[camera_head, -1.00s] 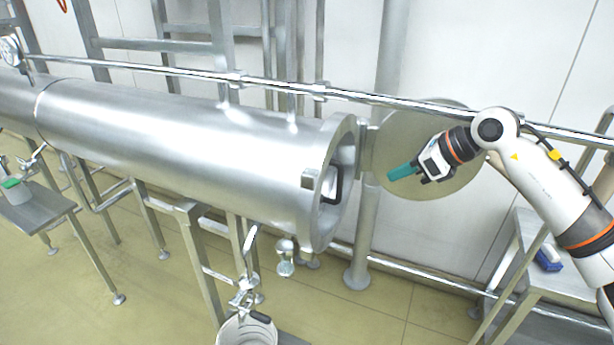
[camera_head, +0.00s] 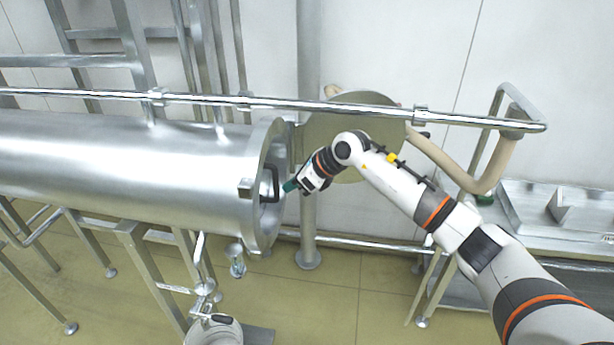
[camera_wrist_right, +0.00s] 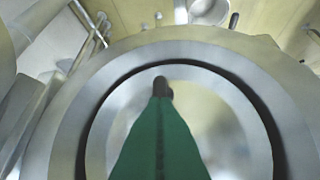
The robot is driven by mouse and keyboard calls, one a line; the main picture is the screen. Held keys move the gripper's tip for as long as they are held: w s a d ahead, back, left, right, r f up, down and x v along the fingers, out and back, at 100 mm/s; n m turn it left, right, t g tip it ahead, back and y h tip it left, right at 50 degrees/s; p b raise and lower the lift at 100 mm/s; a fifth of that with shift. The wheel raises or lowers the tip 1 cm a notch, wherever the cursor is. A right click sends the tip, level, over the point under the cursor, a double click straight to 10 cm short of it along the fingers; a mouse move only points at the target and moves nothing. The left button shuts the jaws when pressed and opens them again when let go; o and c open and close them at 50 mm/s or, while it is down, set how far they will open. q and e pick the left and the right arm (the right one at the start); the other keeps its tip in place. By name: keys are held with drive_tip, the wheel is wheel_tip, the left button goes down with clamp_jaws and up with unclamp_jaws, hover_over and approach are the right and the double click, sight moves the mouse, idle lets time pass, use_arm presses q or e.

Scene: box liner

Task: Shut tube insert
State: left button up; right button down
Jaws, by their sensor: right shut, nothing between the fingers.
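The large steel tube (camera_head: 120,165) lies horizontally, its flanged open end (camera_head: 262,225) facing right. Inside the opening is the insert with a black handle (camera_head: 269,184). The round door plate (camera_head: 350,120) stands swung open behind my right arm. My right gripper (camera_head: 289,187) has green fingers, is shut and empty, and is at the tube mouth, close to the handle. In the right wrist view the green fingers (camera_wrist_right: 160,135) point into the round flange (camera_wrist_right: 70,130), with a dark handle end (camera_wrist_right: 162,87) at their tips; contact cannot be told. My left gripper is not in view.
A steel rail (camera_head: 380,108) runs across above the tube and door. A bucket (camera_head: 213,331) stands below the tube, near a hanging valve handle (camera_head: 200,249). A steel bench (camera_head: 560,215) is at the right. Open floor lies below.

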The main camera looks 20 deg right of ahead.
drive_tip(key=w+a+b, duration=0.1)
drive_tip(key=a, duration=0.1)
drive_tip(key=w+a+b, duration=0.2)
drive_tip(key=shift+w+a, duration=0.1)
drive_tip(key=shift+a, duration=0.2)
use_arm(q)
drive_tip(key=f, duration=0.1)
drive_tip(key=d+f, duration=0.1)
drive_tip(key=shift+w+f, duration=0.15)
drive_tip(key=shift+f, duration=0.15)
use_arm(e)
drive_tip(key=shift+r, duration=0.15)
